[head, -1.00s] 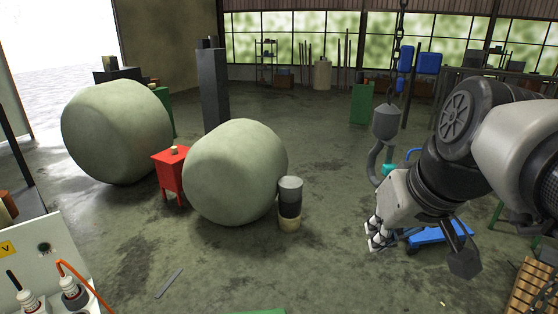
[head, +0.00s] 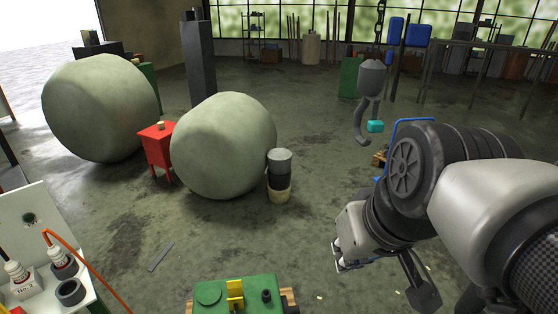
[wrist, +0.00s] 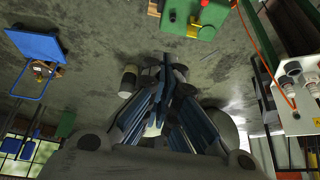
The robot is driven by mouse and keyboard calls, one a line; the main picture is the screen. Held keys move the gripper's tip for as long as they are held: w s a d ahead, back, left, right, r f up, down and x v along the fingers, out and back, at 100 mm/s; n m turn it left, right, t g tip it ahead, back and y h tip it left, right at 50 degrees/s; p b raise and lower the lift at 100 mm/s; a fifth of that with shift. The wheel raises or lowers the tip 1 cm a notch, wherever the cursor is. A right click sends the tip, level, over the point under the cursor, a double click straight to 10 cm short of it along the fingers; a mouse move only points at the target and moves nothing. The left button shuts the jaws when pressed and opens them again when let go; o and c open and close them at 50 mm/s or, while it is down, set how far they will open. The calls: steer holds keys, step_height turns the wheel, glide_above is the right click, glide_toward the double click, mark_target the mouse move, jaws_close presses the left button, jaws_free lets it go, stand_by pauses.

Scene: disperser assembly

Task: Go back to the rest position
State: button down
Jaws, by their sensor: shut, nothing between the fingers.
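My gripper (head: 337,257) is at the right of the head view, at the end of my bent arm, pointing down and to the left over the open floor. In the wrist view my gripper (wrist: 166,62) shows its dark fingers brought together at the tips. It is shut and holds nothing. No part touches the fingers in either view.
A green machine base (head: 238,296) stands at the bottom centre of the head view. A white panel (head: 35,245) with bottles is at lower left.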

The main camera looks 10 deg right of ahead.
steer(key=s+a+f+b, duration=0.1)
steer(key=s+f+b, duration=0.4)
steer(key=f, duration=0.7)
steer(key=shift+s+a+f+g, duration=0.3)
steer(key=shift+s+f+g, duration=0.1)
steer(key=shift+s, duration=0.85)
